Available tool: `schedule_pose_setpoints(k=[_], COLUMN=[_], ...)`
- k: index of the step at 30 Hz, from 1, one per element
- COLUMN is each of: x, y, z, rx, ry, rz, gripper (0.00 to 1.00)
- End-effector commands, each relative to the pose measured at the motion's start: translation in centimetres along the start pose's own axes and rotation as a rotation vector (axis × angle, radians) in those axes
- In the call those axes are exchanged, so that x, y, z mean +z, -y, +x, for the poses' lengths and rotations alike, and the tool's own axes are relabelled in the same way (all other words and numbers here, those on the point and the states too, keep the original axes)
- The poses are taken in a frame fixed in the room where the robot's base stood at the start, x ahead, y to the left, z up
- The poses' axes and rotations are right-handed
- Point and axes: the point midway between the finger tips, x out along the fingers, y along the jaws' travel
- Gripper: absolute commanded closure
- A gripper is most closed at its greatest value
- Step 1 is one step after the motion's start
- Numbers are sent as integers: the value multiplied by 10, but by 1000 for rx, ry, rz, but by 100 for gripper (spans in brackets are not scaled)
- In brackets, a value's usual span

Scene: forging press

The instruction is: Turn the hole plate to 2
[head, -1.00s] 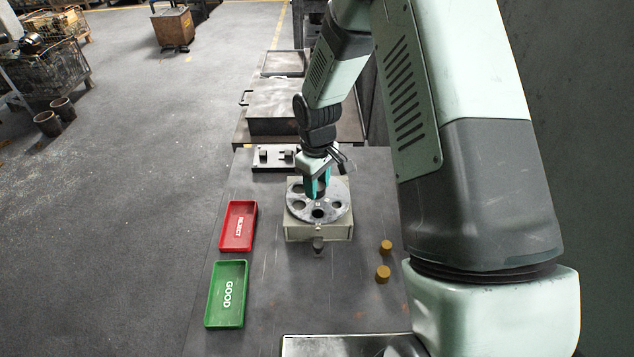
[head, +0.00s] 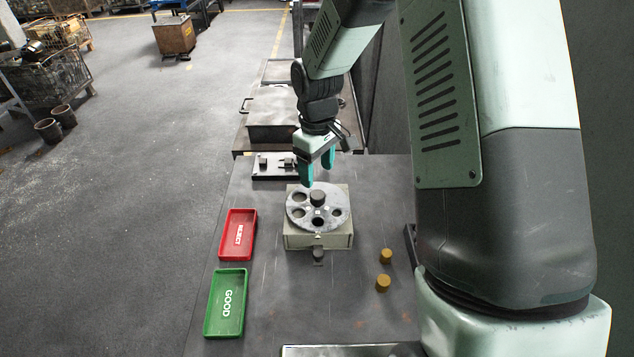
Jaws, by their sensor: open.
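My gripper (head: 318,172) has teal fingers pointing down, spread apart and empty. It is above and behind the knob, clear of it.
A red REJECT tray (head: 251,235) and a green GOOD tray (head: 212,318) lie left of the base. Two brass cylinders (head: 386,256) (head: 383,283) stand to the right. A plate with dark fittings (head: 262,168) lies behind. The front middle of the table is clear.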

Motion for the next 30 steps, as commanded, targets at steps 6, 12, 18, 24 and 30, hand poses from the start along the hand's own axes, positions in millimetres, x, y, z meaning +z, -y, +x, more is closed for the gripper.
schedule_pose_setpoints(k=[6,12,18,24,30], x=[0,0,0,2,32], y=[0,0,0,0,2], z=[-27,-31,-31,-38,-103], rx=[1,0,0,9,87], ry=[-1,0,0,-3,-35], rz=[-1,-1,-1,9,115], gripper=[34,34,34,34,34])
